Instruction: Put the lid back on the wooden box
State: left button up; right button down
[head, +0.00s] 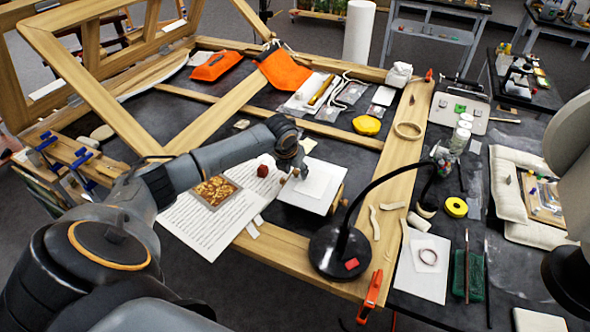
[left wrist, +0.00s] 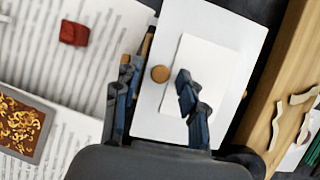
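My left gripper (head: 291,168) is over the left part of a white panel (head: 296,201) with a smaller white sheet (head: 318,181) on it. In the left wrist view the gripper (left wrist: 154,80) is open, its fingers apart over the white panel (left wrist: 175,20). A round wooden knob (left wrist: 160,73) shows between the fingertips; I cannot tell whether they touch it. Small wooden parts (head: 338,198) show at the panel's right edge. I cannot clearly make out a wooden box or its lid; the panel may hide part of it. My right gripper is not in view.
A gilt fragment (head: 214,191) and a dark red object (head: 262,171) lie on printed sheets (head: 205,228) to the left. A black lamp (head: 340,252) stands close in front, its arm curving right. Wooden frame bars (head: 398,190) surround the area. Curved wood pieces lie on the right bar.

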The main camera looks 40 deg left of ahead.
pick_arm(q)
jog(key=shift+r, duration=0.2)
jog(key=b+v, duration=0.1)
jog(key=v, duration=1.1)
jog(key=shift+r+b, duration=0.35)
jog(key=shift+b, duration=0.05)
